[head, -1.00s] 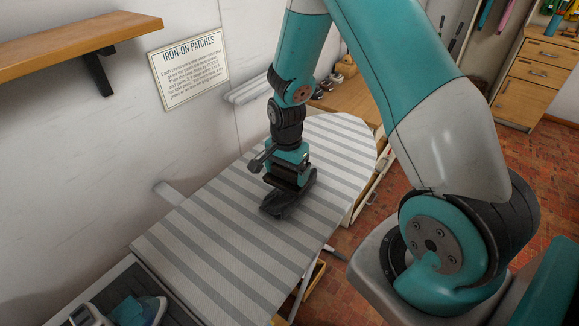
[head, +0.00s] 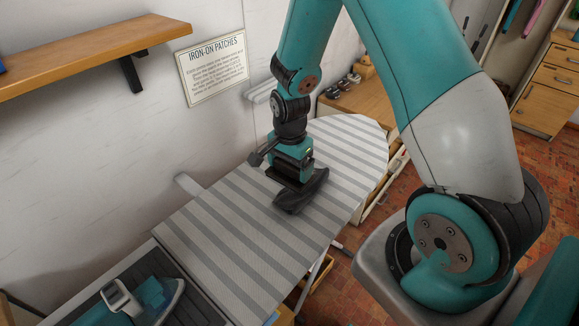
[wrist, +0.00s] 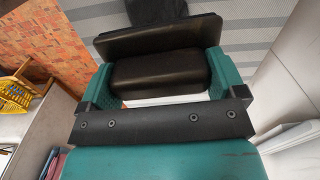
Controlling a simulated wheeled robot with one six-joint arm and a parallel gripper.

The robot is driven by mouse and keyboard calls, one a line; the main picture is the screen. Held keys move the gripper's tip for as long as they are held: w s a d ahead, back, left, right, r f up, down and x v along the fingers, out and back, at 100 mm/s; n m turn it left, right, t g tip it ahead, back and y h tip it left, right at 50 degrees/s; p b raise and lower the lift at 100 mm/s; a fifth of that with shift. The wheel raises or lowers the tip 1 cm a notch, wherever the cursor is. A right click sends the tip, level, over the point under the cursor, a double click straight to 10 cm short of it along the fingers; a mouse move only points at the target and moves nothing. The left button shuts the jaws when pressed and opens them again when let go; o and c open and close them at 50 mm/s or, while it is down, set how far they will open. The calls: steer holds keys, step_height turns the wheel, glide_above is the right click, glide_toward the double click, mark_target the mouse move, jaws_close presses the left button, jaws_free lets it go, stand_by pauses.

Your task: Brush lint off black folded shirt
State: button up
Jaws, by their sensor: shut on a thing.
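A small dark heap (head: 303,197), which looks like the black folded shirt, lies on the striped ironing board (head: 225,235) right under my gripper. Part of it also shows at the top of the wrist view (wrist: 150,9). My gripper (head: 291,176) points down over the board, its teal fingers on either side of a black block-like thing. That held thing, which looks like the brush (wrist: 160,42), spans the fingers in the wrist view. I cannot tell whether its underside touches the shirt. Lint is too small to make out.
An iron (head: 145,298) stands at the board's near left end. A wooden shelf (head: 90,58) and a patch sign (head: 212,68) are on the wall. A wooden bench (head: 350,100) stands behind the board. The striped cover is bare around the shirt.

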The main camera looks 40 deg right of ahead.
steer(key=shift+r+p, duration=0.95)
steer(key=shift+r, duration=0.65)
